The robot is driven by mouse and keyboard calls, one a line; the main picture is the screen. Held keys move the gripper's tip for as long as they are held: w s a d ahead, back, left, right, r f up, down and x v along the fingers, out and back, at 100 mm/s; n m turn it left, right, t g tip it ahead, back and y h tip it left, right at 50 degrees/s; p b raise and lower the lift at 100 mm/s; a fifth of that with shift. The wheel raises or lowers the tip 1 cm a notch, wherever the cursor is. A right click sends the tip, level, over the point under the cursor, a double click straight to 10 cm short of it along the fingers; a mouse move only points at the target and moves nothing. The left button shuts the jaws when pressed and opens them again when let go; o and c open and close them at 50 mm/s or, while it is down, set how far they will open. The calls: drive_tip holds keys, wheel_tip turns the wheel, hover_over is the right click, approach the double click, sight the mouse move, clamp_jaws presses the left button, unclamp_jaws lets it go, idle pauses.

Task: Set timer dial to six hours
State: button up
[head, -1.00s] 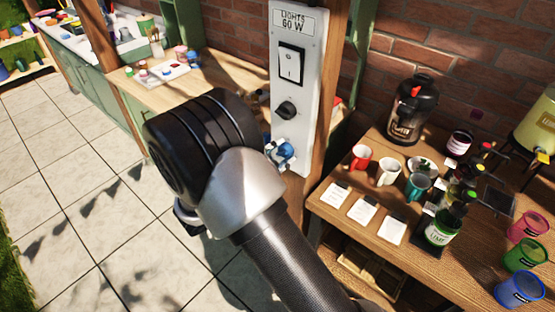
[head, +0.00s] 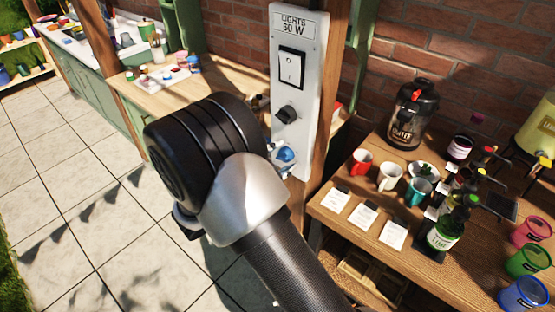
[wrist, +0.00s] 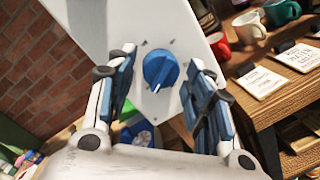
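The timer dial is a blue round knob (wrist: 161,70) on the white panel (wrist: 135,22), with a raised grip bar and small dark marks around it. A pale line shows near its lower edge in the wrist view. In the head view the dial (head: 286,154) is at the panel's lower end, partly behind my arm. My gripper (wrist: 160,85) is open, with blue-padded fingers on either side of the dial; whether they touch it I cannot tell. Most of the gripper is hidden behind my wrist in the head view. I cannot read any hour labels.
Above the dial the panel carries a black knob (head: 287,114), a white rocker switch (head: 291,66) and a "LIGHTS 60 W" label (head: 294,25). A wooden post (head: 335,80) backs it. To the right is a table (head: 330,222) with mugs, cards and bottles.

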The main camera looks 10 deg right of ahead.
drive_tip(key=shift+o, duration=0.3)
drive_tip(key=v, duration=1.2)
drive_tip(key=s+d+r+m+g+y, duration=0.3)
drive_tip(key=s+d+m+g, duration=0.15)
drive_tip(key=s+d, duration=0.2)
drive_tip(key=s+d+r+m+g+y, duration=0.35)
drive_tip(key=s+d+g, duration=0.2)
drive_tip(key=d, duration=0.25)
drive_tip(key=s+a+r+m+t+y, duration=0.1)
drive_tip(key=s+a+m+t+y, duration=0.1)
drive_tip(key=s+m+y, duration=0.1)
drive_tip(key=s+a+r+m+t+y, duration=0.1)
drive_tip(key=s+m+t+y, duration=0.2)
drive_tip(key=s+y, duration=0.3)
drive_tip(key=shift+s+a+r+m+t, duration=0.3)
drive_tip(key=shift+s+a+r+m, duration=0.1)
drive_tip(key=shift+s, duration=0.15)
